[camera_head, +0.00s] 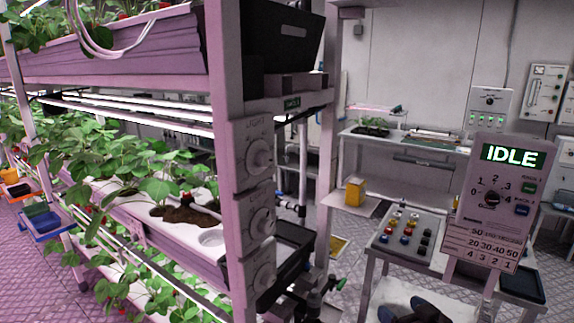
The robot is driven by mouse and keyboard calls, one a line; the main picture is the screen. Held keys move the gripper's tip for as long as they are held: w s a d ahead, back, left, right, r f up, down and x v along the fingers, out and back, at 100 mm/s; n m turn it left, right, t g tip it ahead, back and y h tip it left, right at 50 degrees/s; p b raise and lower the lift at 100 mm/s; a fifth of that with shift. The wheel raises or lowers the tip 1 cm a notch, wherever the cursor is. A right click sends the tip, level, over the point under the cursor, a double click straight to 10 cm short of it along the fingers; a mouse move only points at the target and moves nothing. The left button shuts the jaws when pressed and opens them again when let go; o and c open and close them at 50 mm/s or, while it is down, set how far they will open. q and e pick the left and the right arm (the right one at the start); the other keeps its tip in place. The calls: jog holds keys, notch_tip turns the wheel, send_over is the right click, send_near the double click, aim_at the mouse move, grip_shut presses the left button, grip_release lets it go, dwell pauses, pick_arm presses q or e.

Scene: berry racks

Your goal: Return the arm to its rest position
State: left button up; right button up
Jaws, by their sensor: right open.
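The rest of the right arm is out of view. My left gripper is not in view.
A berry rack (222,120) with plants and dial boxes (260,156) fills the left. A small table (385,243) with coloured knobs stands right of centre. A control panel (490,200) reading IDLE stands at the right. A yellow box (355,192) sits on a shelf behind.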

jog(key=s+d+f+m+g+h, duration=0.1)
jog(key=s+f+h, duration=0.1)
jog(key=s+f, duration=0.6)
jog(key=s+d+f+m+g+h, duration=0.1)
jog(key=s+f, duration=0.7)
jog(key=s, duration=0.8)
jog(key=shift+d+f+g+h, duration=0.15)
jog(key=shift+f+g+h, duration=0.3)
jog(key=shift+h, duration=0.65)
jog(key=shift+r, duration=0.1)
jog(key=shift+d, duration=0.1)
